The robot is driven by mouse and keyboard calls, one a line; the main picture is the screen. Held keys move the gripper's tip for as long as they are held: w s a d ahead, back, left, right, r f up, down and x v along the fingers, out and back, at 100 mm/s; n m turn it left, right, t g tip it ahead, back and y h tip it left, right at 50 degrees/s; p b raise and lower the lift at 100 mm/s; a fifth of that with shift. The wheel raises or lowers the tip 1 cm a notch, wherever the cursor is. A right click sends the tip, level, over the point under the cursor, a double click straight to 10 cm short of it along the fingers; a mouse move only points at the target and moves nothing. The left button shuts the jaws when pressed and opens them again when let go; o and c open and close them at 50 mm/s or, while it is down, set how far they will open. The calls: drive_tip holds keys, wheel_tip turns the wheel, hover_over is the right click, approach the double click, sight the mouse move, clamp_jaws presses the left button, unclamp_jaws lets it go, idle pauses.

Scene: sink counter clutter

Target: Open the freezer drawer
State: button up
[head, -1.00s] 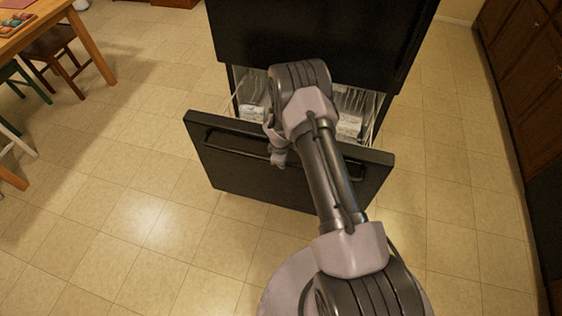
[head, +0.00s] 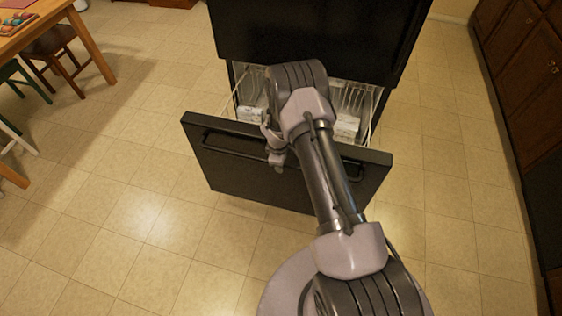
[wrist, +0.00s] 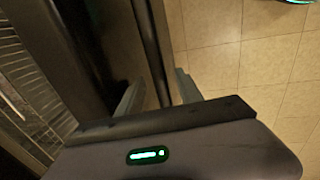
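The black freezer drawer (head: 235,171) is pulled out at the bottom of the black fridge (head: 300,45), leaving a wide gap between its front and the fridge body. Its long horizontal handle (head: 225,145) runs across the front. My gripper (head: 275,150) is at the middle of the handle in the head view, partly hidden by my arm. In the wrist view, the two fingers of my gripper (wrist: 157,92) lie on either side of the dark handle bar (wrist: 152,45) and appear closed on it.
White packages (head: 347,123) and wire racks show inside the drawer. Dark wooden cabinets (head: 530,80) line the right side. A wooden table (head: 60,32) and chairs stand at the upper left. The tiled floor (head: 130,220) before the drawer and to its left is clear.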

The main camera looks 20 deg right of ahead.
wheel_tip(320, 180, up, 17)
drive_tip(key=s+a+p, duration=0.2)
drive_tip(key=p, duration=0.4)
drive_tip(key=shift+s, duration=0.35)
drive_tip(key=s+a+r+m+t, duration=0.1)
drive_tip(key=s+a+r+m, duration=0.2)
drive_tip(key=r, duration=1)
drive_tip(key=s+a+r+m+t, duration=0.1)
drive_tip(key=s+r+m, duration=0.3)
drive_tip(key=r, duration=0.8)
drive_tip(key=s+a+r+m+y, duration=0.1)
drive_tip(key=s+a+r+m, duration=0.1)
drive_tip(key=s, duration=0.4)
drive_tip(key=s+a+r+m+t+y, duration=0.1)
drive_tip(key=s+a+r+m, duration=0.2)
drive_tip(key=s+r, duration=0.2)
drive_tip(key=s+a+r+m+t+y, duration=0.1)
drive_tip(key=s+a+r+m, duration=0.1)
drive_tip(key=s, duration=0.7)
drive_tip(key=shift+a+r+m, duration=0.4)
drive_tip(key=shift+a+r, duration=0.15)
drive_tip(key=shift+r, duration=0.2)
